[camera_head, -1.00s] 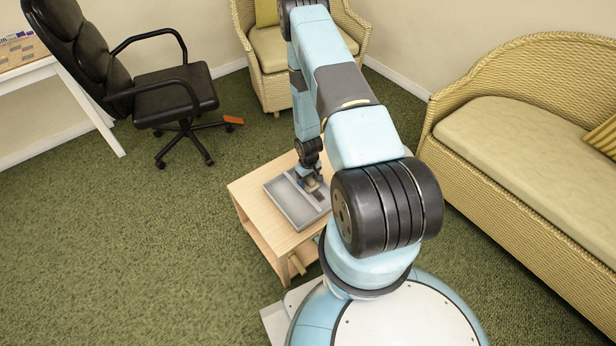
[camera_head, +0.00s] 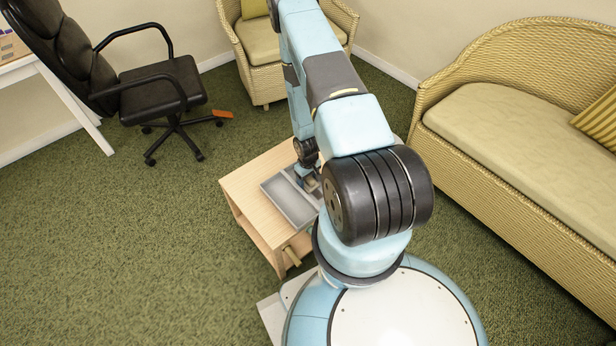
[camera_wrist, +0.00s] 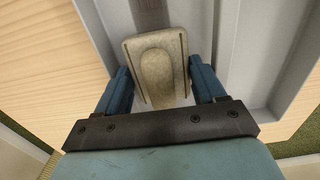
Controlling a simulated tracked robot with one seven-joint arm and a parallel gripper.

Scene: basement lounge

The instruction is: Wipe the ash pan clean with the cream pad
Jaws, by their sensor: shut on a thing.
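The cream pad (camera_wrist: 157,70) is between the two blue fingers of my gripper (camera_wrist: 160,85) in the wrist view. My gripper is shut on it. The pad is over the grey ash pan (camera_wrist: 272,45); I cannot tell whether it touches the pan floor. A dark grey patch (camera_wrist: 150,13) shows just beyond the pad, inside the pan. In the head view the ash pan (camera_head: 288,203) lies on a small wooden table, with my gripper (camera_head: 309,181) over its far right part. My arm hides the pan's right side there.
The pale wooden table (camera_head: 244,188) has bare top to the left of the pan. A black office chair (camera_head: 160,85) stands at the back left, a wicker armchair (camera_head: 262,60) behind, and a wicker sofa (camera_head: 520,110) to the right. Open green carpet lies at the left.

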